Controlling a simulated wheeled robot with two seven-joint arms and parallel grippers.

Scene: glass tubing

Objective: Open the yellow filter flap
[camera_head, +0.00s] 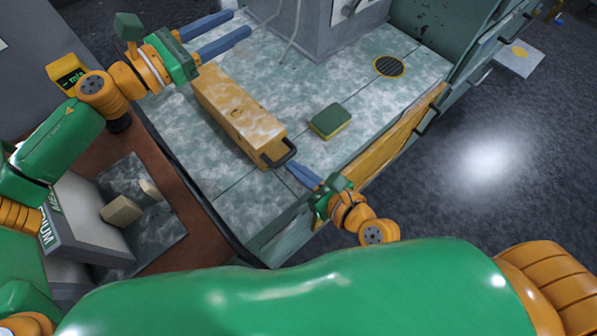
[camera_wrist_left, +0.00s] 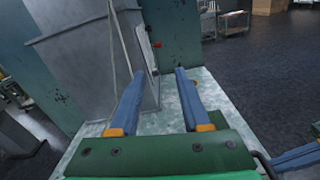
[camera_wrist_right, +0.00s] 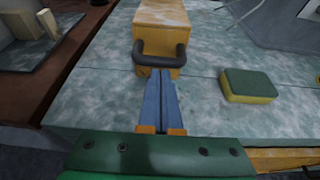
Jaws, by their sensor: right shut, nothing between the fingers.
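A long yellow box-like part (camera_head: 235,108) with worn, whitish patches lies along the stained bench top. A dark bar handle (camera_head: 284,150) is on its near end, and it also shows in the right wrist view (camera_wrist_right: 142,58). I cannot tell for sure whether this part is the filter flap. My right gripper (camera_head: 290,167) is shut and empty, its fingertips just in front of the handle; I cannot tell whether they touch it. My left gripper (camera_head: 236,24) is open and empty, beyond the far end of the yellow part.
A green and yellow sponge (camera_head: 330,121) lies right of the yellow part. A round drain grate (camera_head: 389,67) is set in the bench top (camera_head: 300,85). A worn yellow panel (camera_head: 392,135) runs along the bench's right side. A grey column (camera_head: 310,22) stands at the back.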

